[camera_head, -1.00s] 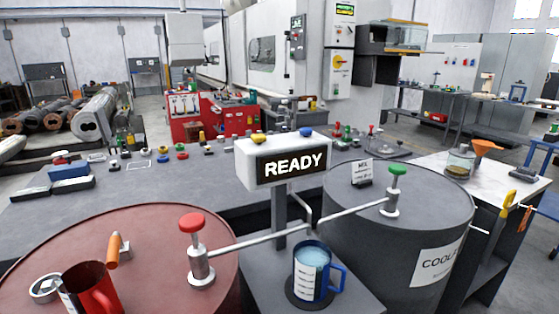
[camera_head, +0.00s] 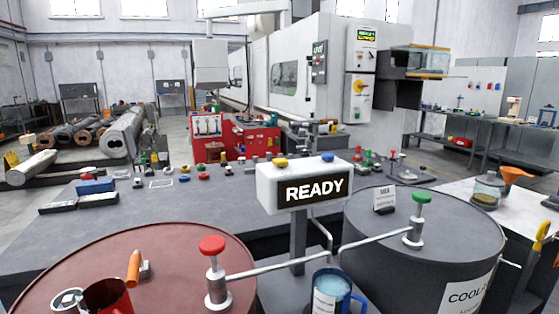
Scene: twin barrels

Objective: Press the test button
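A white box with a lit READY display (camera_head: 313,189) stands on a grey post between two barrels. A yellow button (camera_head: 279,163) and a blue button (camera_head: 328,158) sit on its top. I cannot read a label saying which is the test button. A red-topped valve (camera_head: 213,250) stands on the red barrel (camera_head: 95,250). A green-topped valve (camera_head: 420,200) stands on the grey coolant barrel (camera_head: 400,270). Thin pipes run from the valves toward the post. My gripper is not in view.
A blue-handled jug (camera_head: 331,288) sits below the display, cut by the bottom edge. A red mug (camera_head: 108,297) and an orange-handled tool (camera_head: 134,268) are on the red barrel. A grey bench (camera_head: 225,215) with several small coloured buttons lies behind. A white-topped table (camera_head: 515,215) is at right.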

